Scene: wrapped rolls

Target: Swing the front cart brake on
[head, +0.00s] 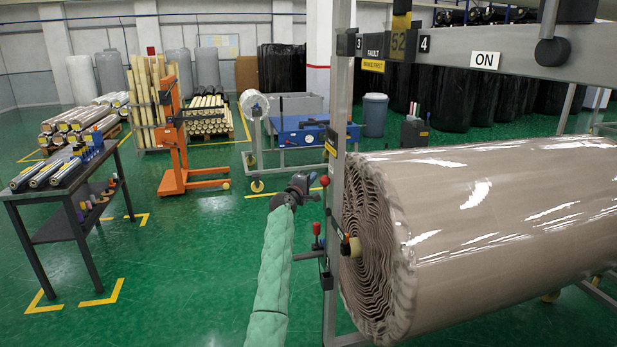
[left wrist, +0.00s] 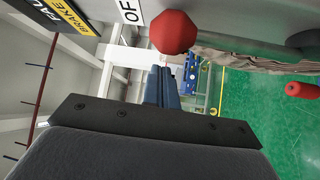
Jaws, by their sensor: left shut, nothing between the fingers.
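The front cart's grey frame post (head: 338,120) stands at centre right. A red knob (head: 324,181) sits on the post's left side, and a red-topped lever (head: 316,229) is lower down. A yellow label (head: 373,65) under the FAULT sign is on the upper frame, with an ON sign (head: 485,60) farther right. My left gripper (head: 305,183) is shut and empty, just left of the upper red knob. In the left wrist view, a red knob (left wrist: 174,32) is close to the shut fingers (left wrist: 163,85), beside an OFF sign (left wrist: 130,12). I cannot tell whether they touch. My right gripper is out of view.
A large wrapped roll (head: 500,225) fills the right side behind the post. A black-knobbed part (head: 551,50) hangs at upper right. A dark table (head: 75,190) with rolls stands left, and an orange lifter (head: 180,140) behind. Green floor (head: 200,270) between is clear.

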